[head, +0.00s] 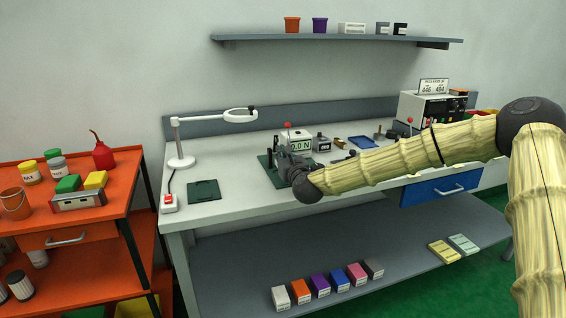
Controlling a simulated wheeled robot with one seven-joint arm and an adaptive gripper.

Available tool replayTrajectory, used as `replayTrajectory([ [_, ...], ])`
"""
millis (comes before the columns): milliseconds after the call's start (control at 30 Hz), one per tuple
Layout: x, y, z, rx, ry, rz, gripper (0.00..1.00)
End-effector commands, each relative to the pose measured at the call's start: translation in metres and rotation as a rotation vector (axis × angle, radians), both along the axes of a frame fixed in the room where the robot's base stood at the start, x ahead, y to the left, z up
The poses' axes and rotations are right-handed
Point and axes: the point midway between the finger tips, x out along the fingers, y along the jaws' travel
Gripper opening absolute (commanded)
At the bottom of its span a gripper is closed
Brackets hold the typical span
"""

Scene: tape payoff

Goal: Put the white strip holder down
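My arm reaches in from the right over the white workbench (235,205). My gripper (287,165) is at the dark end of the arm, in front of a test stand. The wrist hides most of the fingers, so I cannot see whether they are open or shut or hold something. I cannot make out a white strip holder for certain; it may be hidden behind the wrist. The test stand has a dark green base (265,163) and a display (300,146) reading 0.0 N.
A white magnifier lamp (181,140), a dark green mat (204,190) and a red switch box (169,202) are on the bench's left. Bare bench lies around the mat. An orange cart (100,205) stands left. Several coloured boxes (318,285) sit on the lower shelf.

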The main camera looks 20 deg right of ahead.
Motion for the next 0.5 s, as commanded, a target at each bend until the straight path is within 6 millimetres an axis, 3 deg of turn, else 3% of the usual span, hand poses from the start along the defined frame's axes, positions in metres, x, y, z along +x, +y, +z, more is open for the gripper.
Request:
replayTrajectory([
  [167, 0.000, 0.000, -0.024, -0.001, 0.002, -0.001, 0.00],
  [500, 0.000, -0.001, -0.028, 0.000, 0.001, -0.001, 0.00],
])
